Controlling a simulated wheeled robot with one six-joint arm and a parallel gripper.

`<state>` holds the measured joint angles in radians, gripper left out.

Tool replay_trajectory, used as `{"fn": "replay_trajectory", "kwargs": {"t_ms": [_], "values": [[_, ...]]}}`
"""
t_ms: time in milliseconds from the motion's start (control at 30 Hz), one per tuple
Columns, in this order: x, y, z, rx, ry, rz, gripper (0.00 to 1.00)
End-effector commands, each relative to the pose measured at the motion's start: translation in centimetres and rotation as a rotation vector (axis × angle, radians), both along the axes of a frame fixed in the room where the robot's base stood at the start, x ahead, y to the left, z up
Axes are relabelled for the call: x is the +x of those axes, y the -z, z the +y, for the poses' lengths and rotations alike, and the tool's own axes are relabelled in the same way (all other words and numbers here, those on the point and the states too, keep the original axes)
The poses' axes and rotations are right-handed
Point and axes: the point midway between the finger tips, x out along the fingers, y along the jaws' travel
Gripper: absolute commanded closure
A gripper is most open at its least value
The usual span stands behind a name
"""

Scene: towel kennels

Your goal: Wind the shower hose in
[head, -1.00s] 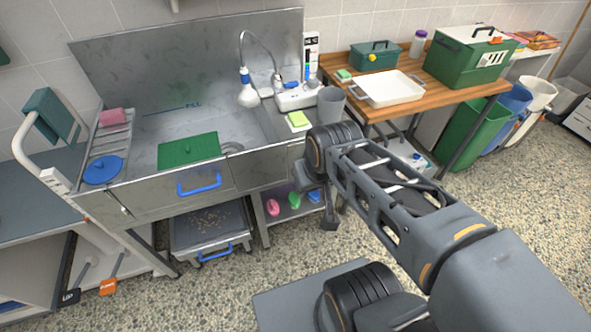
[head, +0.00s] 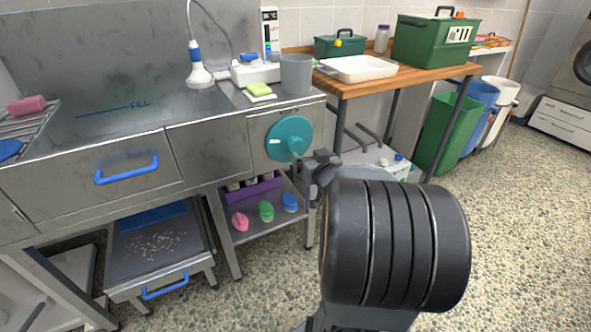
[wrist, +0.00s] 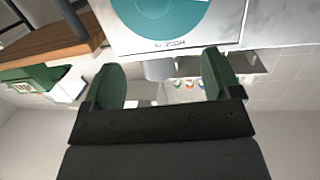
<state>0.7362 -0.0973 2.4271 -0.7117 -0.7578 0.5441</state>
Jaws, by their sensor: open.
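The shower head (head: 200,77) stands on the steel counter, and its grey hose (head: 189,22) arches up behind it. A round teal wheel (head: 285,133) with a small crank knob (head: 296,146) is on the steel front panel below the counter's right end. The wheel (wrist: 165,14) also shows upside down at the top of the wrist view, with lettering on the panel below it. My gripper (wrist: 165,70) is open, with green-padded fingers apart and nothing between them. In the head view my gripper (head: 322,160) is just right of the wheel, partly hidden by my arm; contact cannot be told.
A grey cup (head: 297,73) and a sponge (head: 259,88) sit on the counter above the wheel. A low shelf (head: 240,228) below holds coloured brushes. A wooden table (head: 425,76) with a white tray (head: 358,69) stands at right. Speckled floor is open at right.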

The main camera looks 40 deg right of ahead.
Motion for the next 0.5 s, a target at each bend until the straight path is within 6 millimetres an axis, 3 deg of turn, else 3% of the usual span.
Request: {"fn": "replay_trajectory", "kwargs": {"t_ms": [33, 100, 333, 500], "values": [[-0.2, 2.3, -0.5, 0.005, -0.012, -0.027, 0.17], [-0.4, 3.1, -0.9, 0.012, -0.033, -0.063, 0.17], [-0.6, 4.4, -1.4, 0.027, -0.076, -0.127, 0.17], [1.5, 4.5, -1.7, 0.029, -0.085, -0.134, 0.17]]}}
